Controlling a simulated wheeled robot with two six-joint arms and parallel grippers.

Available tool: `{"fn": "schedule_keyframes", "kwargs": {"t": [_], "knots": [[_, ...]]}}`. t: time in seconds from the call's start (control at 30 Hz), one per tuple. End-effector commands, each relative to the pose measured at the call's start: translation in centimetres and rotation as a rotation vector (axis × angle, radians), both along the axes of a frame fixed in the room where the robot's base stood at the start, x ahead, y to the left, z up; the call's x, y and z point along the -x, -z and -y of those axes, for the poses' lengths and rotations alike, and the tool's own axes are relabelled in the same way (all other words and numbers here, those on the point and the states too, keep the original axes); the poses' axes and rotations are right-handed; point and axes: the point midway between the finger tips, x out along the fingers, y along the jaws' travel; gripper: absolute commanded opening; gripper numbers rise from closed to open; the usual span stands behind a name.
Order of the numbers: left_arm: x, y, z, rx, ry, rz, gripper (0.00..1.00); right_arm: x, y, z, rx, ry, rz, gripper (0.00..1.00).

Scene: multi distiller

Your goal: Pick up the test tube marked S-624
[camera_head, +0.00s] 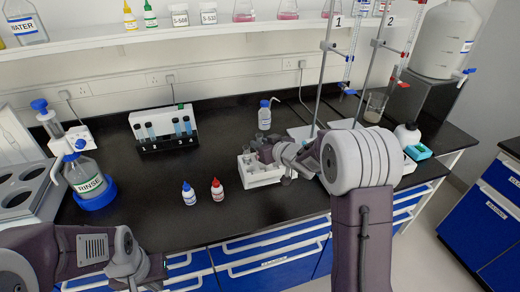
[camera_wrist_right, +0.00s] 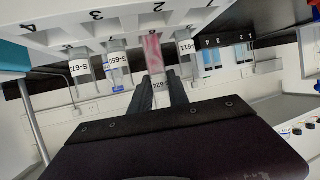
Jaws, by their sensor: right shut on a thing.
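The test tube marked S-624 (camera_wrist_right: 153,52) holds pink liquid. In the right wrist view, which is upside down, my right gripper (camera_wrist_right: 161,88) is shut on it, with the S-624 label between the fingers. Its pink end overlaps the numbered white rack (camera_wrist_right: 60,32); I cannot tell how deep it sits. The rack also shows in the head view (camera_head: 262,181), on the black bench, where my right gripper (camera_head: 268,148) is over it and hides the tube. My left gripper (camera_head: 150,271) is low at the left, away from the rack; its fingers are unclear.
Neighbouring labelled tubes stand close on both sides: S-650 (camera_wrist_right: 117,62) and S-633 (camera_wrist_right: 186,48). A blue-capped bottle (camera_head: 189,194) and a red-capped bottle (camera_head: 217,190) stand left of the rack. A wash bottle (camera_head: 264,117) is behind it, burette stands (camera_head: 318,85) to the right.

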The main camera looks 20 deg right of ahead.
Motion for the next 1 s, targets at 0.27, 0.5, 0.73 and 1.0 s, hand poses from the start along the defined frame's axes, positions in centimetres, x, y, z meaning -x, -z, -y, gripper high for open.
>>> {"fn": "schedule_keyframes", "kwargs": {"t": [0.27, 0.5, 0.73, 1.0], "knots": [[0.0, -1.1, 0.0, 0.000, 0.000, 0.000, 0.00, 2.1, -3.0, 0.8, 0.000, 0.004, -0.001, 0.00], [0.0, -1.2, 0.0, 0.000, 0.000, 0.000, 0.00, 8.1, -3.0, 2.6, 0.000, 0.005, 0.000, 0.00], [0.0, -1.9, 0.0, 0.000, 0.000, 0.000, 0.00, 14.6, -3.1, 4.6, 0.000, 0.007, 0.000, 0.00], [0.0, 1.0, 0.0, 0.000, 0.000, 0.000, 0.00, 17.1, -2.8, 5.2, 0.000, 0.001, 0.003, 0.00]]}}
